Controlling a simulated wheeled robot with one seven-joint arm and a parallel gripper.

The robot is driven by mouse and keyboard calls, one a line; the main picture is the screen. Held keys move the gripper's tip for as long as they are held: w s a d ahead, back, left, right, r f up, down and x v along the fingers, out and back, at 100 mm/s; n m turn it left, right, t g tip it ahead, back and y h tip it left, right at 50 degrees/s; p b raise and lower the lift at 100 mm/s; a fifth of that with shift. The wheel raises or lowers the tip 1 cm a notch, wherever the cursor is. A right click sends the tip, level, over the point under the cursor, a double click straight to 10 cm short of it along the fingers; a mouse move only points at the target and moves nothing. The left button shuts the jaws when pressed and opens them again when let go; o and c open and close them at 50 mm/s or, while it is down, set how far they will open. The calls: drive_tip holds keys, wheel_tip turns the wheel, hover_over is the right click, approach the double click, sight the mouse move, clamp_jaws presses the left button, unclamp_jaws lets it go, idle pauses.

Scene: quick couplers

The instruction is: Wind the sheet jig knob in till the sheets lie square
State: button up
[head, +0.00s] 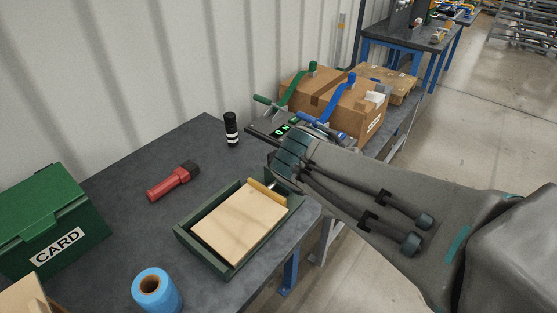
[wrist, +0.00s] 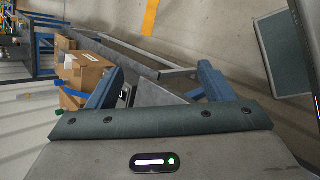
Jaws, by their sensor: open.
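The sheet jig is a dark green tray (head: 207,252) on the near part of the dark bench. A stack of pale tan sheets (head: 238,222) lies in it, with bare floor showing along the left side. A yellow-tan bar (head: 267,193) stands at the sheets' far right edge. A small metal piece (head: 273,184) shows behind the bar; my arm hides most of what lies there, so I cannot make out the knob. My gripper is above and behind the jig's far right end. In the wrist view my gripper (wrist: 160,73) is open, its two fingers wide apart with nothing between them.
Cardboard boxes (head: 362,112) and green and blue lever handles lie behind my gripper. The bench middle is clear.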

drive_tip(key=w+a+f+n+t+b, duration=0.2)
drive_tip(key=a+f+n+t+b, duration=0.1)
drive_tip(key=a+n+b, duration=0.3)
drive_tip(key=w+a+f+n+t+b, duration=0.3)
drive_tip(key=a+f+n+t+b, duration=0.1)
drive_tip(key=a+n+t+b, duration=0.1)
drive_tip(key=w+a+f+n+t+b, duration=0.2)
drive_tip(key=a+f+n+t+b, duration=0.1)
drive_tip(key=a+n+b, duration=0.3)
drive_tip(key=shift+w+a+f+n+t+y+b, duration=0.15)
drive_tip(key=shift+w+a+f+n+t+b, duration=0.1)
drive_tip(key=shift+a+b, duration=0.35)
drive_tip(key=shift+w+a+f+n+t+y+b, duration=0.15)
drive_tip(key=shift+a+t+b, duration=0.15)
drive_tip(key=shift+b, duration=0.4)
drive_tip(key=shift+a, duration=0.45)
drive_tip(key=shift+w+a+r+n, duration=0.1)
drive_tip(key=shift+n, duration=0.2)
drive_tip(key=b+x, duration=0.2)
drive_tip(key=x, duration=1.1)
drive_tip(key=shift+w+r+b, duration=0.1)
drive_tip(key=shift+w+b, duration=0.2)
drive_tip(key=c, duration=1)
